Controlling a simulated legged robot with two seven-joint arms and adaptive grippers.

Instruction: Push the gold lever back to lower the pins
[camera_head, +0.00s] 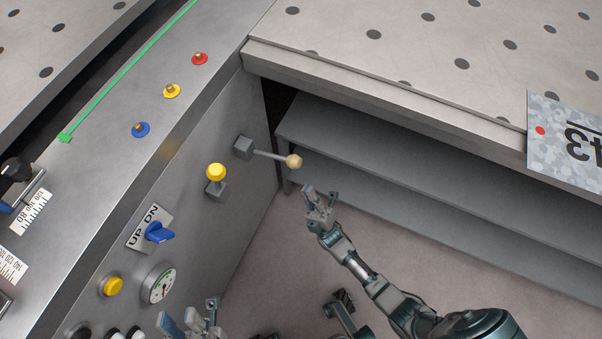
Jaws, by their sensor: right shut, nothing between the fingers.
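The gold lever (293,161) is a thin rod with a tan-gold ball knob. It sticks out to the right from a square grey block on the machine's side panel. My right gripper (313,193) is shut and empty, just below and right of the knob, and looks apart from it. My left gripper (189,314) is at the bottom edge, with its fingers apart and nothing seen between them. It is far below the lever, and part of it is cut off by the frame. I cannot make out any raised pins.
The side panel also has a yellow knob (216,172), a blue UP/DN switch (159,233), a gauge (160,284) and a yellow button (112,286). The perforated table (400,95) overhangs grey shelves (420,190) at right. Open floor lies below the lever.

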